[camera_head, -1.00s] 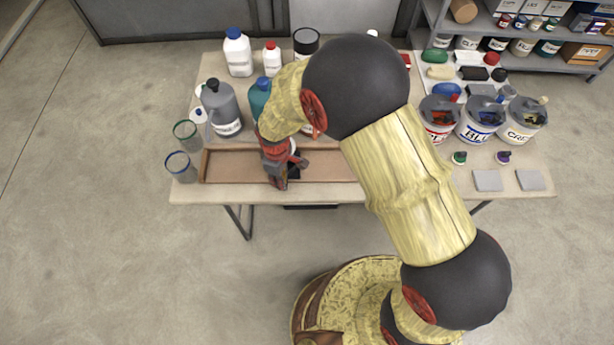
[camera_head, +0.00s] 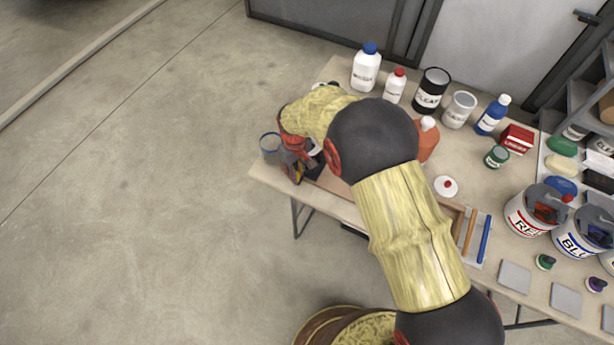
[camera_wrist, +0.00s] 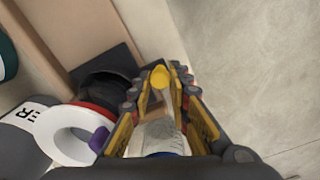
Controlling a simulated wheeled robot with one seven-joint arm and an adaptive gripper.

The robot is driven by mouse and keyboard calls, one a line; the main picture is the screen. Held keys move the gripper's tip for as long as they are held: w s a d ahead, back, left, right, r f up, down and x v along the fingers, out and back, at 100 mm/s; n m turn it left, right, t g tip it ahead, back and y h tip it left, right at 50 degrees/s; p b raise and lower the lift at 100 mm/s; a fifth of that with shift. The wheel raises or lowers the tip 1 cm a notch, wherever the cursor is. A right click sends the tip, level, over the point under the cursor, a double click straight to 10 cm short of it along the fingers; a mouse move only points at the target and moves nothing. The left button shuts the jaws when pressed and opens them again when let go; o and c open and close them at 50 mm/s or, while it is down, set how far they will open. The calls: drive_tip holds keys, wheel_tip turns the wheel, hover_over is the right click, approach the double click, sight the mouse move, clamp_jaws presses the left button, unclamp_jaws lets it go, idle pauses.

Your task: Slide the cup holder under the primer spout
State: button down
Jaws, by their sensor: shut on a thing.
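The black cup holder (camera_wrist: 118,62) has a square base and a round dark part, and sits at the left end of the wooden tray (camera_wrist: 62,40). It also shows beside my gripper in the head view (camera_head: 316,164). The exact grip is partly hidden. A grey bottle with a label ending in "ER" (camera_wrist: 22,118), seemingly the primer, is beside the holder. A white ring (camera_wrist: 48,136) and purple tip, possibly its spout, overlap the holder in this view.
Bottles and cans (camera_head: 430,92) line the back. A white-capped bottle (camera_head: 427,140) and paint buckets (camera_head: 530,210) are to the right. Floor is open at left.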

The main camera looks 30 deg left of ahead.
drive_tip(key=shift+a, duration=0.3)
drive_tip(key=c, duration=2.1)
unclamp_jaws()
drive_tip(key=shift+c, duration=0.2)
drive_tip(key=shift+o, duration=1.1)
drive_tip(key=shift+a, duration=0.2)
drive_tip(key=shift+d, duration=0.1)
wheel_tip(320, 180, up, 12)
